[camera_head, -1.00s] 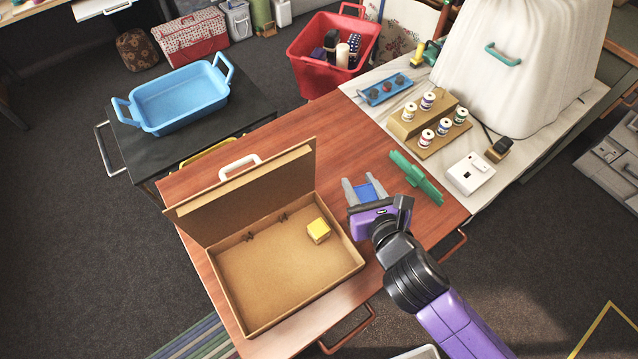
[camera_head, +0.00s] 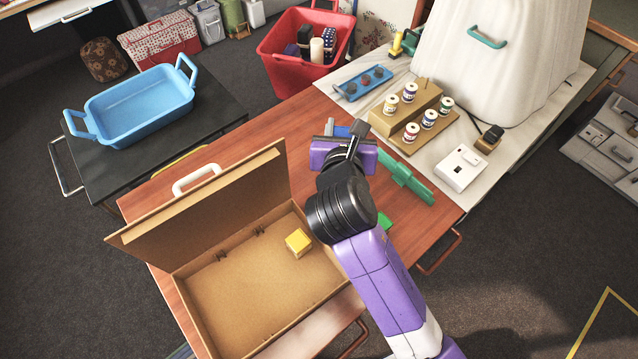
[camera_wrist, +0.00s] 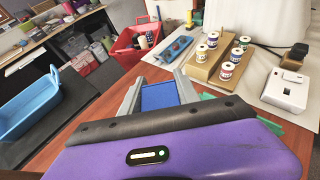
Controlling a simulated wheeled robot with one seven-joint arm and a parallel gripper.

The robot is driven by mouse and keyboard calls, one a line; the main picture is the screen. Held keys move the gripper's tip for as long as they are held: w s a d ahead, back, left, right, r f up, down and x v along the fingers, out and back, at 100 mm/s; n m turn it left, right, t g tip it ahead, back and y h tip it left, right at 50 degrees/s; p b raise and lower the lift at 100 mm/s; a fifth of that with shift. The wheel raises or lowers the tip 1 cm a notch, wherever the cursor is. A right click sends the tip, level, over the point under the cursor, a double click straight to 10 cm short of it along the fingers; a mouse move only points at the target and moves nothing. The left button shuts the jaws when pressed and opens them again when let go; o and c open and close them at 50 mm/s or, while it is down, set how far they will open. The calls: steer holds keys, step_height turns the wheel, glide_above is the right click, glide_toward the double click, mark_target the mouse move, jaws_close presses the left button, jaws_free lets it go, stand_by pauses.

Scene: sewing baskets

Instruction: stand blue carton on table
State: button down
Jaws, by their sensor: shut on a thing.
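My gripper (camera_head: 344,128) is over the wooden table (camera_head: 262,122), near its far edge. In the wrist view its two grey fingers (camera_wrist: 158,88) are closed on the blue carton (camera_wrist: 161,96), one on each side. In the head view only a small blue part of the carton (camera_head: 341,131) shows beyond my purple wrist. The rest is hidden, and I cannot tell whether the carton touches the table or is upright.
An open brown case (camera_head: 235,318) with a yellow cube (camera_head: 298,242) inside lies left of my arm. A green cross-shaped piece (camera_head: 408,183) and a green block (camera_head: 384,220) are to the right. Thread spools (camera_head: 411,132) stand on a stepped holder beyond. The table's far left is clear.

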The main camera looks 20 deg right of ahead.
step_height(320, 180, down, 17)
steer(key=b, duration=0.3)
stand_by(0.3)
steer(key=c, duration=0.9)
jaws_free()
steer(key=v, duration=1.2)
steer(key=shift+a+p, duration=0.1)
steer(key=shift+p, duration=0.3)
